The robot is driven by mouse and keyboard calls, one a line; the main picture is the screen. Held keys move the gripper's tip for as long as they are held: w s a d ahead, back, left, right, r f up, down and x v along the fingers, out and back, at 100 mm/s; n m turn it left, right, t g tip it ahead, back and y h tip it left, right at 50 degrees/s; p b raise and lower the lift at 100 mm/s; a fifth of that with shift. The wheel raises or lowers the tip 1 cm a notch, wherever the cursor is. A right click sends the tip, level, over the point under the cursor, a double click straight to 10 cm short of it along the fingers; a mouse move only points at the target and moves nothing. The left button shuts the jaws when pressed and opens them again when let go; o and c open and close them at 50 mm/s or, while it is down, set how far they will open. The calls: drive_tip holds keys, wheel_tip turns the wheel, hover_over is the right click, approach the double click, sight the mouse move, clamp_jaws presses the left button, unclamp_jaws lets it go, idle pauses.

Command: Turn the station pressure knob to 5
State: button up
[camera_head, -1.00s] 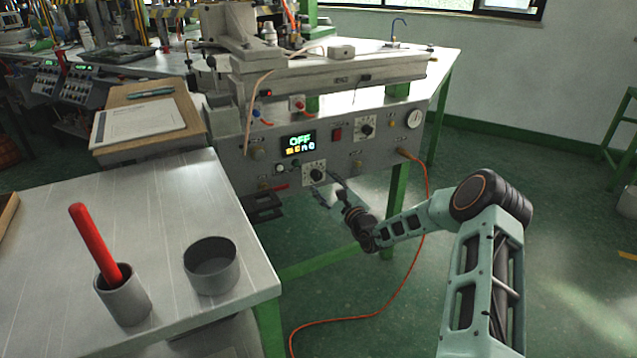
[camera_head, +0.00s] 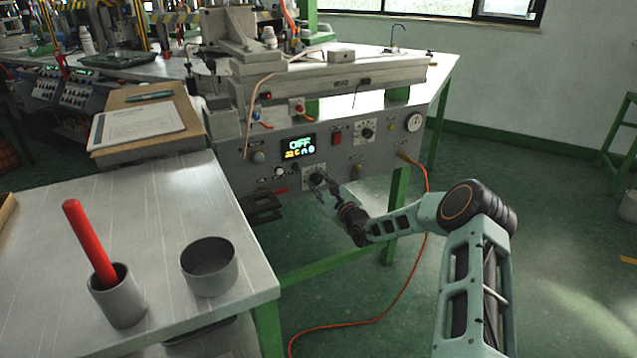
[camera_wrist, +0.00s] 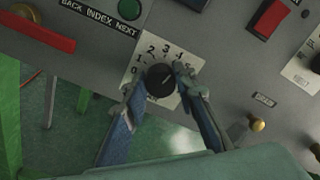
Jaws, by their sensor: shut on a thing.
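The control panel (camera_head: 236,170) is the grey front of the station. A black knob (camera_wrist: 160,80) on a white numbered dial card (camera_wrist: 146,58) sits low on it; the printed numbers run from 0 at lower left up over the top to the right. The knob's pointer is too small to read. My gripper (camera_wrist: 159,86) is shut on this knob, one finger on each side. In the head view my gripper (camera_head: 324,184) reaches the panel from the right and partly covers the dial.
A lit display (camera_head: 298,147) above the knob reads OFF. A red switch (camera_head: 337,138), a second knob (camera_head: 366,130) and a gauge (camera_head: 414,122) lie to the right. A brass fitting (camera_wrist: 257,124) is right of my fingers. An orange hose (camera_head: 408,265) hangs to the floor.

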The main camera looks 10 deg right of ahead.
drive_tip(key=shift+c, duration=0.9)
drive_tip(key=shift+r+p, duration=0.1)
drive_tip(key=shift+p, duration=0.2)
drive_tip(key=shift+m+p, duration=0.95)
drive_tip(key=shift+m, duration=0.35)
drive_tip(key=shift+m+p, duration=0.85)
drive_tip(key=shift+m, duration=0.65)
drive_tip(key=o, duration=1.2)
drive_tip(key=shift+c, duration=0.2)
